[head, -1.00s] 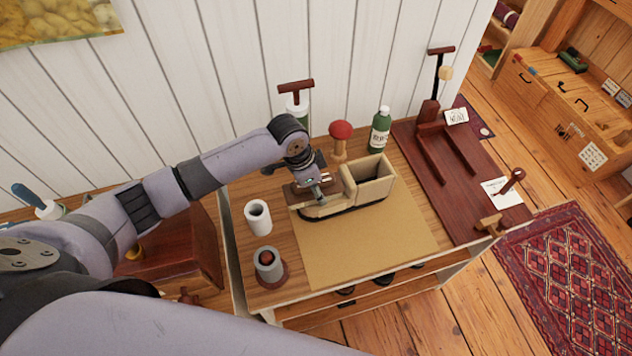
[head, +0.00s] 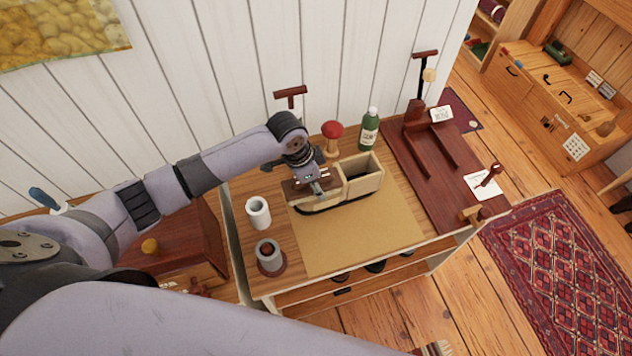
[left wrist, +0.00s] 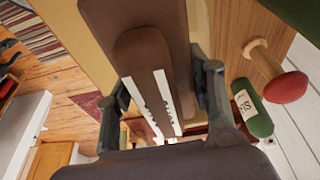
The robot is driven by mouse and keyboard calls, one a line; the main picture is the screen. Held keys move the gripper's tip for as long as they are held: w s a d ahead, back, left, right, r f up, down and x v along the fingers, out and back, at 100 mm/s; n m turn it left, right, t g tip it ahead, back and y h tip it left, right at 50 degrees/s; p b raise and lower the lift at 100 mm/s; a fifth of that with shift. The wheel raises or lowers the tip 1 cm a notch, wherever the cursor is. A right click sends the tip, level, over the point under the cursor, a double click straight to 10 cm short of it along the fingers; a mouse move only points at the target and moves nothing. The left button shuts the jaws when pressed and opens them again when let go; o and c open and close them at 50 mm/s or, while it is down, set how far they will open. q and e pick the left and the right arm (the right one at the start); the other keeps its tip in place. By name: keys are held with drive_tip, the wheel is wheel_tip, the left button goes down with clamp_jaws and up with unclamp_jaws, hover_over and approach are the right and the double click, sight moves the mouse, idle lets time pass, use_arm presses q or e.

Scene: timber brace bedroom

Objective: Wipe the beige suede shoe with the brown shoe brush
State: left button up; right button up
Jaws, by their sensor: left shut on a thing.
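My left gripper (head: 317,183) is over the toe part, shut on the brown shoe brush (head: 299,187). The brush is at the shoe's upper surface; whether it touches is hidden. In the left wrist view the brush (left wrist: 142,50) lies between the two fingers (left wrist: 160,105) and hides most of what is below it. My right gripper is not in view.
A red-capped wooden mushroom (head: 332,131) and green bottle (head: 369,130) stand behind the shoe. A white cylinder (head: 258,213) and grey cup (head: 268,256) stand left of the mat. A dark red board with a stand (head: 440,180) lies right. The front mat area is clear.

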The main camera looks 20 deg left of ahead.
use_arm(q)
wheel_tip(320, 180, up, 2)
drive_tip(key=shift+d+p, duration=0.1)
drive_tip(key=shift+p, duration=0.2)
drive_tip(key=shift+r, duration=0.3)
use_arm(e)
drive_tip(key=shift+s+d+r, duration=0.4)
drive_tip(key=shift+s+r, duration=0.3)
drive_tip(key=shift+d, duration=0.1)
